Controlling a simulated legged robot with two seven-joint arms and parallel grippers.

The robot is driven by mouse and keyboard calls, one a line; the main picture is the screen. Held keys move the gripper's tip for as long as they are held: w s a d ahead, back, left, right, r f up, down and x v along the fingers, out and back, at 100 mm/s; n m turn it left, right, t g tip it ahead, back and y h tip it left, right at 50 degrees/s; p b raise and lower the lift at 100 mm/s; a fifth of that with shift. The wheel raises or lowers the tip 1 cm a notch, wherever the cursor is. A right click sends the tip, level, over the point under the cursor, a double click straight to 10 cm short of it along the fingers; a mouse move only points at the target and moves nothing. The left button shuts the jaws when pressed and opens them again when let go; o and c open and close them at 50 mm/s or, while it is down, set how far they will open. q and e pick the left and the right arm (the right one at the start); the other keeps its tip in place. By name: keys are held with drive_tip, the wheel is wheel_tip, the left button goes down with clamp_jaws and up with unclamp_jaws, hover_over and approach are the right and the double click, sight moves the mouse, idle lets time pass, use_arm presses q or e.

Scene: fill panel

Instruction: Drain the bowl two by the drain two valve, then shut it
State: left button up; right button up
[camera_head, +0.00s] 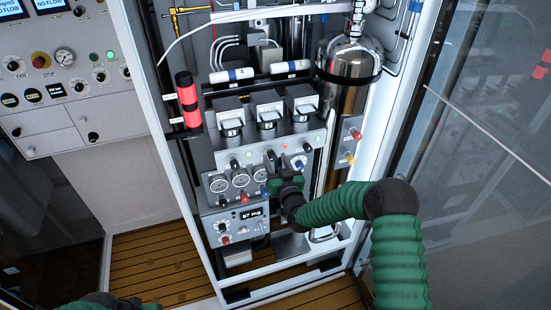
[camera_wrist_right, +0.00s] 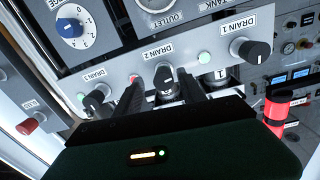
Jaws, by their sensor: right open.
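The drain two valve (camera_wrist_right: 164,76) is a dark knob with a light pointer under the DRAIN 2 label in the right wrist view, where the panel shows upside down. My open right gripper (camera_wrist_right: 166,90) has its black fingers on either side of this knob. I cannot tell whether they touch it. In the head view, my right gripper (camera_head: 276,178) is at the front of the valve panel, hiding part of it. Bowl two (camera_head: 267,113) appears to be the middle of three bowl units above the panel; its contents cannot be made out.
A red-and-black cylinder (camera_head: 187,98) stands left of the bowls. A steel tank (camera_head: 345,75) and white cabinet frame (camera_head: 384,125) are on the right.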

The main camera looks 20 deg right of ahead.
drive_tip(key=shift+w+a+f, duration=0.1)
drive_tip(key=shift+w+a, duration=0.1)
drive_tip(key=shift+a, duration=0.1)
drive_tip(key=shift+c, duration=1.5)
drive_tip(key=c, duration=0.5)
drive_tip(key=shift+d, duration=0.15)
clamp_jaws()
use_arm(q)
drive_tip(key=shift+w+a+f, duration=0.1)
drive_tip(key=shift+a, duration=0.05)
drive_tip(key=shift+a+f, duration=0.1)
